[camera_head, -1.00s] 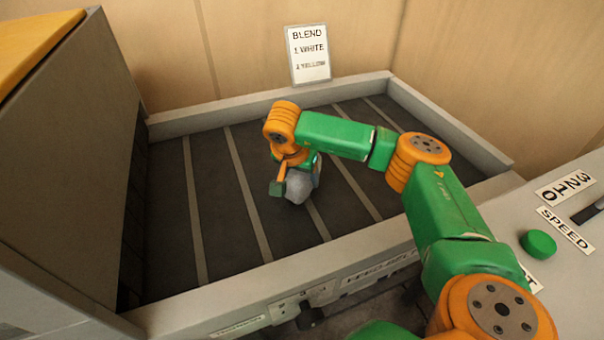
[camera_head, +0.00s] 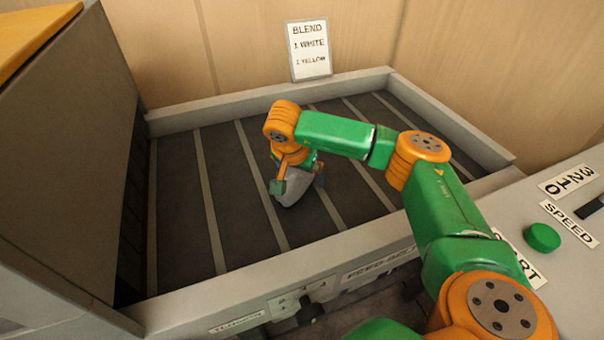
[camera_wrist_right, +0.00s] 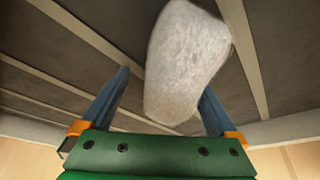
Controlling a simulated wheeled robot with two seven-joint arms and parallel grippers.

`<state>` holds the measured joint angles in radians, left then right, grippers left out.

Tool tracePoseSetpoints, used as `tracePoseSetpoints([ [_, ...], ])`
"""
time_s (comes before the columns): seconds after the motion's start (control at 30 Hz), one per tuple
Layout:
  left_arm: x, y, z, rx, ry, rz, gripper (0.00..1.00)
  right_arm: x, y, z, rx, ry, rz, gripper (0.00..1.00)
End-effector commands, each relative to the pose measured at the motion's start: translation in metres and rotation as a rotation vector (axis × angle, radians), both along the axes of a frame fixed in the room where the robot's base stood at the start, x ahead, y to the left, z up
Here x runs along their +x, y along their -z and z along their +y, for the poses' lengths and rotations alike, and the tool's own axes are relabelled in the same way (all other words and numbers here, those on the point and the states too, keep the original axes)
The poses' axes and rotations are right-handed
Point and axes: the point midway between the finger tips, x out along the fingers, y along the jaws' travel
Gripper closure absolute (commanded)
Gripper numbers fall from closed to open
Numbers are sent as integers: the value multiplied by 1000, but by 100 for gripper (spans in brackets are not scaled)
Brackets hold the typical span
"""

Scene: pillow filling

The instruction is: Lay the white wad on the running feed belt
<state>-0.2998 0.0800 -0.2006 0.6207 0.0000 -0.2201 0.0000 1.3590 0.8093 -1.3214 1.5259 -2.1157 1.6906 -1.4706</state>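The white wad (camera_head: 293,190), pale grey-white and fuzzy, is at the feed belt (camera_head: 175,215), under my right gripper (camera_head: 298,183). It seems to rest on the dark slatted belt, tilted. In the right wrist view the wad (camera_wrist_right: 185,65) lies between and beyond the fingertips of the right gripper (camera_wrist_right: 166,80). A gap shows between it and the left-hand finger, and it overlaps the right-hand finger, so the gripper is open around it. Whether it touches that finger I cannot tell. My left gripper is not in view.
A raised grey rim (camera_head: 270,285) borders the belt. A tall grey housing (camera_head: 65,150) stands at the left end. A sign (camera_head: 308,50) reads one white, one yellow. A panel at right has a green button (camera_head: 543,237). The belt left of the wad is bare.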

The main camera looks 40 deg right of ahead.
Motion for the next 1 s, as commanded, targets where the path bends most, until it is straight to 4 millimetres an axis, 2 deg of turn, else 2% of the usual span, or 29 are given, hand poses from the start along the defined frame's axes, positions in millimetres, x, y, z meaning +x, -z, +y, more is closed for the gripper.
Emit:
tracePoseSetpoints([
  [0.13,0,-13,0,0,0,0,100,0,-17,0,-1,0,-1,6],
  [0.23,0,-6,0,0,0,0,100,-3,-31,7,1,-3,-4,6],
  [0.57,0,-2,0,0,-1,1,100,-20,-101,31,-1,-2,-4,6],
  [0.63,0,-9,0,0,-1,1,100,-22,-115,35,-2,-3,-5,6],
  [0.73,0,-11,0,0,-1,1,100,-25,-123,38,-2,-2,-3,6],
  [1.0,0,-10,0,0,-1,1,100,-26,-123,39,0,-1,0,6],
])
